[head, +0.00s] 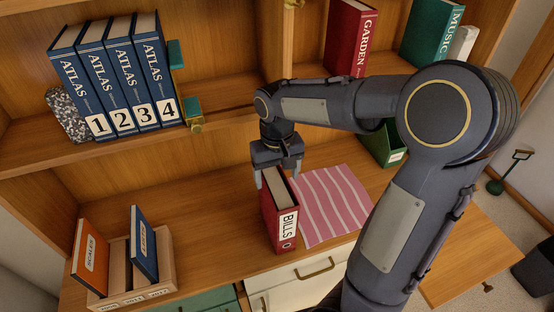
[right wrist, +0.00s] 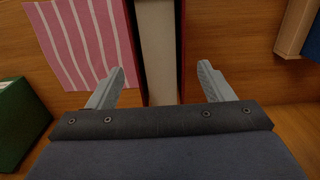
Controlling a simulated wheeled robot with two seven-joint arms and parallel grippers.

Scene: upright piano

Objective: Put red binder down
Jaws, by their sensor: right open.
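The red binder (head: 283,222), labelled BILLS, stands upright on the wooden desk surface (head: 215,225), next to the left edge of a pink striped cloth (head: 333,204). My right gripper (head: 276,178) is just behind and above the binder's far end. Its fingers are open, one on each side of the binder, with a gap to both sides in the right wrist view (right wrist: 160,88). The binder's top edge and pale pages show between the fingers there. My left gripper is not in view.
A wooden box (head: 160,278) with an orange and a blue folder stands at the front left. A red GARDEN book (head: 350,38) and a green MUSIC book (head: 432,32) stand upper right. A green box (head: 382,145) is behind my right arm.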

